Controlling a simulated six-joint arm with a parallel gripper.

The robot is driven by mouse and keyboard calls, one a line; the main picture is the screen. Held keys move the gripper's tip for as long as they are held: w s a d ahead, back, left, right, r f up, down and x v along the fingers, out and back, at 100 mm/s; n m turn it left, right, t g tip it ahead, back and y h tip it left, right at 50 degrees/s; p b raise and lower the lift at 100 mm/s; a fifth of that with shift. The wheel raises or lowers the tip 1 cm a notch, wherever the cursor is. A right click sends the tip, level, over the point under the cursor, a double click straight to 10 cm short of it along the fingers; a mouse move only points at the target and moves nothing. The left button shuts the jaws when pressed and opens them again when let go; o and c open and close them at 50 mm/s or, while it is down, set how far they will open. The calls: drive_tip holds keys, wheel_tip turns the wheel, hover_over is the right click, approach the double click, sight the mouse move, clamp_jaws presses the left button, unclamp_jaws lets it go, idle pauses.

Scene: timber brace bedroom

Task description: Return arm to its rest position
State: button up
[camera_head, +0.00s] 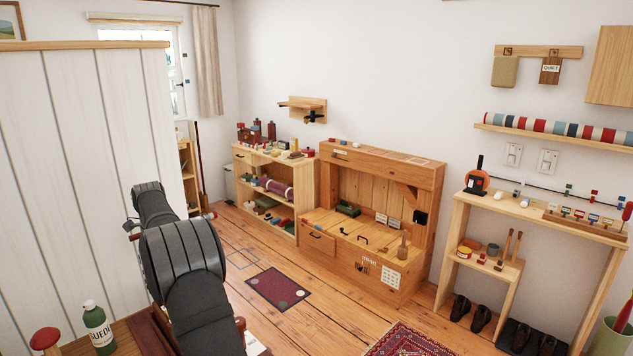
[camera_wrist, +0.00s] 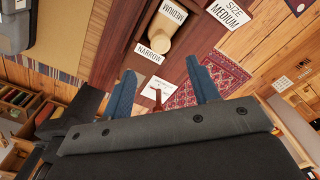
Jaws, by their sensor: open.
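My gripper (camera_wrist: 160,66) shows in the wrist view as two blue fingers spread apart, with no object seen held between them. Beyond the fingers are a white card (camera_wrist: 152,85) and a small reddish-brown piece (camera_wrist: 157,97); the gap to them is hard to judge. In the head view my dark arm rises at the left, in front of the white plank partition. The fingers cannot be made out in that view.
A green bottle (camera_head: 98,328) and a red-topped knob (camera_head: 45,340) stand close to my arm at lower left. The white partition (camera_head: 85,170) is beside it. A wooden bench unit (camera_head: 425,215) and shelves (camera_head: 240,190) line the back wall. Open floor lies around the dark red mat (camera_head: 278,288).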

drive_tip(key=shift+s+a+f+n, duration=0.25)
drive_tip(key=shift+s+a+n, duration=0.7)
drive_tip(key=shift+n, duration=0.25)
drive_tip(key=o, duration=0.4)
drive_tip(key=shift+c, duration=0.2)
drive_tip(key=o, duration=0.6)
drive_tip(key=d+r, duration=0.2)
drive_tip(key=shift+s+r+n, duration=0.3)
drive_tip(key=shift+s, duration=0.1)
drive_tip(key=shift+o, duration=0.2)
drive_tip(key=s+d+r+n, duration=0.6)
drive_tip(key=s+d+r, duration=0.65)
drive_tip(key=d, duration=0.25)
wheel_tip(320, 180, down, 9)
drive_tip(key=shift+a+f, duration=0.15)
drive_tip(key=shift+w, duration=0.1)
